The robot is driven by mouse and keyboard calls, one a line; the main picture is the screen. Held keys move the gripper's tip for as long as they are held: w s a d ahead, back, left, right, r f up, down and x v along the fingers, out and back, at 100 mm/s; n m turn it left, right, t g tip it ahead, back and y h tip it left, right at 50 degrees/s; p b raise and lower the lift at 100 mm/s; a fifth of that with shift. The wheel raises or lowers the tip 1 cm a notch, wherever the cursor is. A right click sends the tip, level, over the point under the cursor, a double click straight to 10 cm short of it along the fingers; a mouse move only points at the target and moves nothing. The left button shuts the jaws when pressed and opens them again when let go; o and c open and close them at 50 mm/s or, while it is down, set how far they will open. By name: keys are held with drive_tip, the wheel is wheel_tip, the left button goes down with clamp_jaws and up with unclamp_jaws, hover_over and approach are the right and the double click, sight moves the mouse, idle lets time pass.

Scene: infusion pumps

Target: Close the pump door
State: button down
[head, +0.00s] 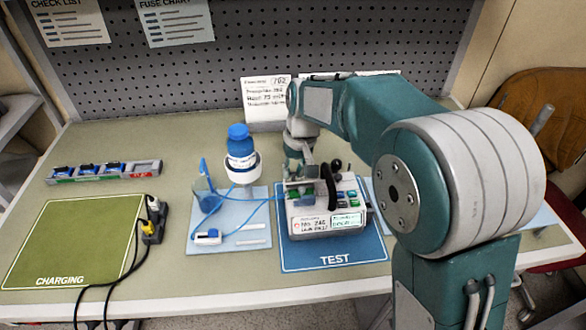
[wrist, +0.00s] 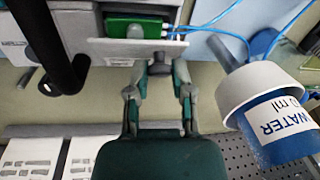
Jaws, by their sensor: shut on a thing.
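The infusion pump (head: 318,222) stands on the blue TEST mat (head: 335,258) in the head view, its labelled front and lit screen facing me. Its upper left part, with a green piece, is partly hidden by my gripper (head: 300,172). In the wrist view a pale panel of the pump, which looks like the pump door (wrist: 150,48), lies at the top beside a green block (wrist: 133,27). My gripper (wrist: 158,75) has its fingertips at this panel and is shut on it. How far the door stands open cannot be told.
A black handle (wrist: 58,55) rises from the pump. A blue-capped water bottle (head: 240,150) in a white holder stands left of it, with blue tubing (head: 258,205) running to the pump. A green CHARGING mat (head: 75,240) with black cables lies at the left.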

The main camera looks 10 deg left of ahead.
sight(295, 187)
drive_tip(key=t, duration=0.1)
drive_tip(key=s+t, duration=0.1)
drive_tip(key=f+t, duration=0.1)
drive_tip(key=shift+s+d+f+y, duration=0.1)
drive_tip(key=shift+s+d+y, duration=0.2)
drive_tip(key=shift+y, duration=0.1)
drive_tip(key=shift+s+d+f+n+t+y, duration=0.15)
drive_tip(key=shift+s+f+t+y, duration=0.25)
drive_tip(key=shift+t, duration=0.6)
drive_tip(key=shift+s+a+f+n+t+y, duration=0.15)
drive_tip(key=shift+f+t, duration=0.35)
drive_tip(key=shift+t, duration=0.5)
drive_tip(key=shift+d, duration=0.1)
drive_tip(key=shift+c, duration=2.4)
unclamp_jaws()
drive_tip(key=shift+r, duration=0.1)
drive_tip(key=shift+r, duration=0.2)
drive_tip(key=v, duration=1.1)
drive_tip(key=shift+s, duration=0.25)
